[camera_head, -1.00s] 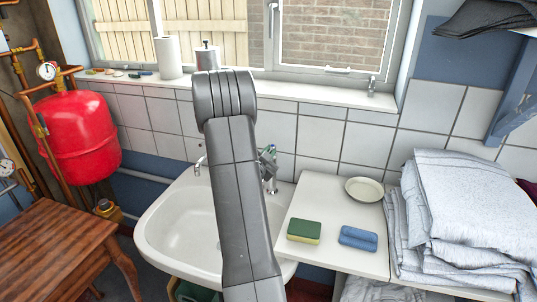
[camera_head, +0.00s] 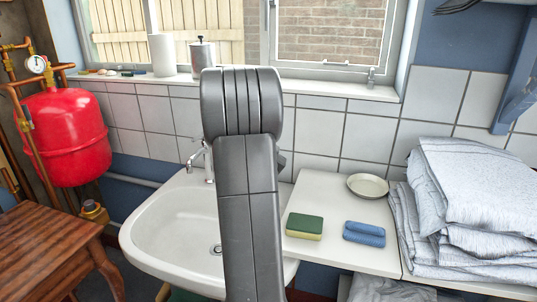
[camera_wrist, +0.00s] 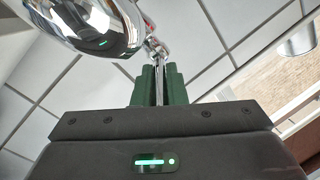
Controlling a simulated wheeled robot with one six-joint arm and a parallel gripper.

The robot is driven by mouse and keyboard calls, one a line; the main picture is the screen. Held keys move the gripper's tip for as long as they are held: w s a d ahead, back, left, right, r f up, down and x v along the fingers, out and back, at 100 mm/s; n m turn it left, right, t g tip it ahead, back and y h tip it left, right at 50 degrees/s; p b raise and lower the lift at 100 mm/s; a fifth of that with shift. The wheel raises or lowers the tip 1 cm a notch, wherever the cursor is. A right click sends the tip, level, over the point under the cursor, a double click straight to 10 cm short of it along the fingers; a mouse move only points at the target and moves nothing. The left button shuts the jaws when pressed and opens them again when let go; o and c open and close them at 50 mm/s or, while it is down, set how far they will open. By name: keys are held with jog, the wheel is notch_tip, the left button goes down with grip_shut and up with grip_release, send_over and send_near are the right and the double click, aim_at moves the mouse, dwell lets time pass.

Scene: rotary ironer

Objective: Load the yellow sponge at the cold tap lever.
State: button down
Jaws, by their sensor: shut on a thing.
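The yellow sponge (camera_head: 304,226), with a green top, lies flat on the white counter to the right of the sink. My gripper (camera_wrist: 160,82), seen in the wrist view, has its green fingers closed around a thin chrome tap lever (camera_wrist: 158,58). A big, rounded chrome part of the tap (camera_wrist: 95,25) shows at the upper left of that view. In the head view my arm hides the gripper and the lever. A chrome tap spout (camera_head: 194,160) shows left of my arm over the sink. I cannot tell any hot or cold mark.
The white sink (camera_head: 165,232) lies below my arm. Folded cloths (camera_head: 470,210) are stacked at the right. A wooden table (camera_head: 45,235) stands at the left.

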jog(key=shift+r, duration=0.1)
jog(key=c, duration=1.5)
grip_release()
jog(key=shift+o, duration=0.2)
jog(key=shift+s, duration=0.1)
jog(key=s+a+b, duration=0.1)
jog(key=s, duration=1.2)
jog(key=shift+s+a+b, duration=0.25)
jog(key=shift+s+b, duration=0.05)
jog(key=shift+b, duration=0.05)
jog(key=shift+w, duration=0.15)
jog(key=w, duration=0.4)
jog(key=w+d+p, duration=0.1)
jog(key=w, duration=0.4)
jog(key=w+p, duration=0.1)
jog(key=w, duration=0.3)
jog(key=shift+w+d, duration=0.25)
jog(key=shift+w, duration=0.1)
jog(key=shift+s, duration=0.1)
